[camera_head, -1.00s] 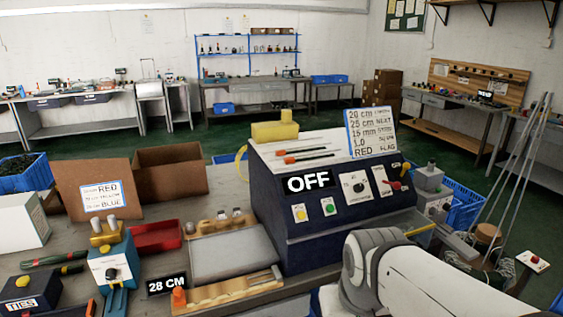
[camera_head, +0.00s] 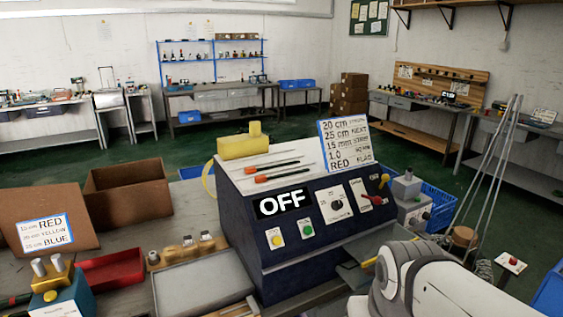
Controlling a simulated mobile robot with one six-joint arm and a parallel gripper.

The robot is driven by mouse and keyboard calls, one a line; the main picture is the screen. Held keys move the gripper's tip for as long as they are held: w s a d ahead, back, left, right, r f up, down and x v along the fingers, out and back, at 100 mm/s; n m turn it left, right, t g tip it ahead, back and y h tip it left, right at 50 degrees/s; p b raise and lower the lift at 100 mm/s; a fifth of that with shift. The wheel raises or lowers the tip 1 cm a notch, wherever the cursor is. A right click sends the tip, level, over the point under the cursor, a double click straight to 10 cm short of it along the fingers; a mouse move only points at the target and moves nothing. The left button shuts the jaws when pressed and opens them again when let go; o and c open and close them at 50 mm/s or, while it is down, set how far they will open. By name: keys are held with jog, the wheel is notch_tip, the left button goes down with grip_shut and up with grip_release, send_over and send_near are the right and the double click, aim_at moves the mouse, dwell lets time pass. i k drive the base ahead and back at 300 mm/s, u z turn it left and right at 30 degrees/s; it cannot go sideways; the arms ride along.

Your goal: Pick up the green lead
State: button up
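I cannot make out a green lead anywhere in the head view. My gripper is not in view. Only a white link of my arm shows at the lower right, in front of the bench, and it hides part of what lies behind it. The dark blue machine (camera_head: 285,262) on the bench shows an OFF display (camera_head: 284,203). Thin rods with orange-red ends (camera_head: 265,179) lie on its sloped top. A dark green and red item (camera_head: 14,300) is cut off at the lower left edge.
A card (camera_head: 345,145) stands on the machine, with a yellow part (camera_head: 245,143) at its back. A grey plate (camera_head: 203,288), red tray (camera_head: 112,269), cardboard box (camera_head: 128,196) and blue-yellow device (camera_head: 58,295) crowd the bench. Upright rods (camera_head: 489,180) stand at the right.

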aim_at(251, 170)
jog(key=z, duration=0.1)
jog(key=i, duration=1.05)
jog(key=u, duration=0.65)
